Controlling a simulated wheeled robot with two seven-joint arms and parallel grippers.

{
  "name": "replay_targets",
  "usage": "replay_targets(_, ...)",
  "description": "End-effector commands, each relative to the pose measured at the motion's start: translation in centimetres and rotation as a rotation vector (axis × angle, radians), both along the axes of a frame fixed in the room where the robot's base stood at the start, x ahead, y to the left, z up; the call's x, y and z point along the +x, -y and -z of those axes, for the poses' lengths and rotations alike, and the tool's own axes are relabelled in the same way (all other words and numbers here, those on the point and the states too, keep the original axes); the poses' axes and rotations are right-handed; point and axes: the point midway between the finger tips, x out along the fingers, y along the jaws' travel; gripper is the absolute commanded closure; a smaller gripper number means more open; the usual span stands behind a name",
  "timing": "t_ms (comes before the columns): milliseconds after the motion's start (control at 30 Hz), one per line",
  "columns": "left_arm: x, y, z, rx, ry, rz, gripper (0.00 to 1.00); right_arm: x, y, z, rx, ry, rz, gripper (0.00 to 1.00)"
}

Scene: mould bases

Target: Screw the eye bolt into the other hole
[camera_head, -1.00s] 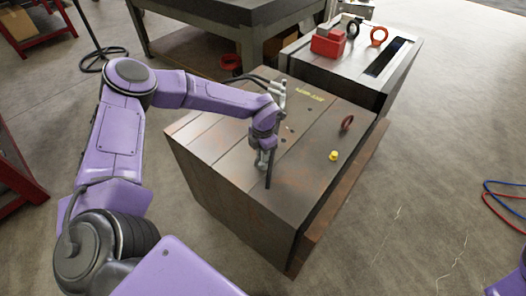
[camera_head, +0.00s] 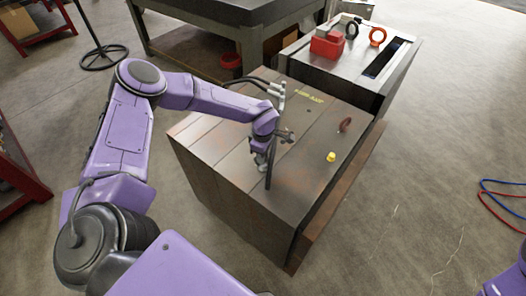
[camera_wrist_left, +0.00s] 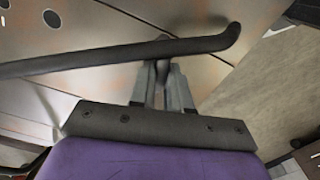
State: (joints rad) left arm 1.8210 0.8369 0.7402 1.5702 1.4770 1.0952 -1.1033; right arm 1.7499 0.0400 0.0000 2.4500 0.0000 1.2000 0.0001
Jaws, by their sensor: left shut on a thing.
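The mould base (camera_head: 225,165) is a brown-grey steel block with seams and small holes in its top. A dark red eye bolt (camera_head: 345,125) stands at its right edge. My left gripper (camera_head: 263,160) is low over the block's front part. In the left wrist view its fingers (camera_wrist_left: 164,92) are closed on a dark bar (camera_wrist_left: 100,56) with a bent right end. A small dark piece shows between the fingers; I cannot tell whether it belongs to the bar or to another bolt. In the head view the bar (camera_head: 268,178) hangs beside the gripper. My right gripper is out of view.
A yellow knob (camera_head: 331,157) sits on the block's right part. Behind stands a second block (camera_head: 345,75) with a red box (camera_head: 327,44), a black ring (camera_head: 352,28) and an orange ring (camera_head: 377,36). Red and blue hoses (camera_head: 500,205) lie on the floor at right.

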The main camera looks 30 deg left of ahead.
Motion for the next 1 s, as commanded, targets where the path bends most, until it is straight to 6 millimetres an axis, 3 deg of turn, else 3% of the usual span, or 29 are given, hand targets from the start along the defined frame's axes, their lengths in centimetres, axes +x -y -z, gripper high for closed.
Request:
replay_targets(100,-0.4,0.1,0.3,-0.001,-0.013,0.089,1.0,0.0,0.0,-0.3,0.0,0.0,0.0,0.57)
replay_targets(267,-0.4,0.1,0.4,-0.001,-0.013,0.092,1.0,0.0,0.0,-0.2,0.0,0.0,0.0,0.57)
replay_targets(300,-0.5,0.1,0.4,-0.001,-0.013,0.092,0.77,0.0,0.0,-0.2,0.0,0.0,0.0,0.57)
replay_targets(367,-0.4,0.1,0.4,-0.001,-0.012,0.091,0.57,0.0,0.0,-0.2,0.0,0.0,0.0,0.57)
replay_targets(400,-0.4,0.1,0.3,0.0,-0.01,0.09,0.53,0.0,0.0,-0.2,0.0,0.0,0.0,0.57)
replay_targets(700,-0.2,0.0,-0.1,-0.001,-0.006,0.088,0.53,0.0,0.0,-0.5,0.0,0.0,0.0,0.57)
replay_targets(1000,-0.1,0.0,-4.5,0.0,-0.003,0.087,0.53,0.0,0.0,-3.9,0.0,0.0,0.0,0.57)
